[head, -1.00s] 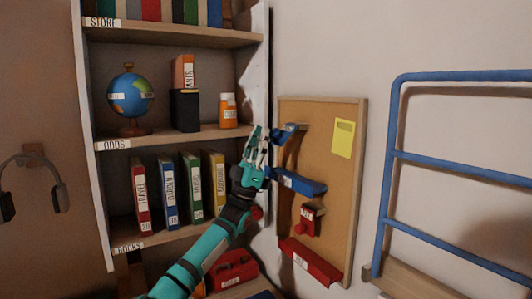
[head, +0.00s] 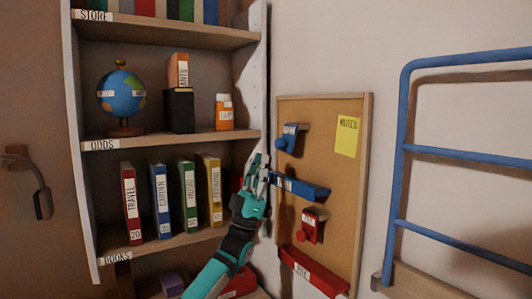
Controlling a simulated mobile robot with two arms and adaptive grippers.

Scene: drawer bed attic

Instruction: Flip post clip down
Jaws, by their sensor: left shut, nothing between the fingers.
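A cork board (head: 347,190) hangs on the wall right of the shelf. A small blue clip (head: 288,138) sits near its upper left, its body angled down close to the board; its label is too small to read. A small red clip (head: 311,226) sits lower on the board; its label is also unreadable. My left gripper (head: 257,163) is shut and empty, fingers pointing up, in front of the shelf's right side. It is below and left of the blue clip and appears apart from it. My right gripper is out of view.
A long blue holder (head: 301,188) juts from the board just right of my gripper. A red holder (head: 314,273) is at the board's bottom edge. A yellow note (head: 346,137) is at the upper right. The shelf's side panel (head: 256,80) stands close by; a blue rail (head: 400,150) is farther right.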

